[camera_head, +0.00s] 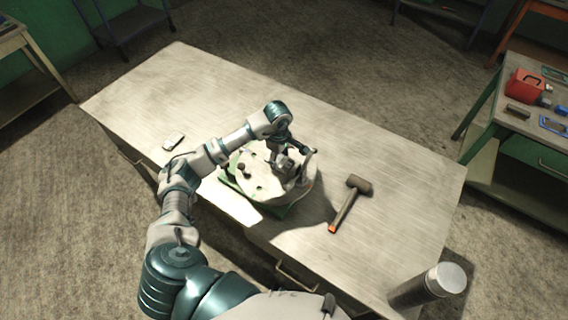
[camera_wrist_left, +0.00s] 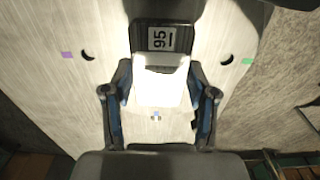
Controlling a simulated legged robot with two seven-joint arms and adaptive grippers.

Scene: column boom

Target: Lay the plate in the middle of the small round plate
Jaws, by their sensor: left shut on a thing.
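The small round plate (camera_head: 262,190) is a pale disc on a green base on the worktable. My left gripper (camera_head: 281,164) is above the disc, pointing down, and hides part of it. In the left wrist view, my left gripper (camera_wrist_left: 160,95) is shut on a bright, pale plate (camera_wrist_left: 160,88) between its two fingers. A dark part with a white "95" label shows just beyond it. Below is a pale surface with dark crescent holes and small purple and green marks. I cannot tell whether the held plate touches the disc. My right gripper is out of view.
A hammer (camera_head: 349,203) lies right of the disc on the worktable (camera_head: 370,150). A small white item (camera_head: 173,141) lies to the left. A grey cylinder (camera_head: 428,286) stands at the near right corner. A side bench with a red box (camera_head: 525,85) is at right. The table's far side is clear.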

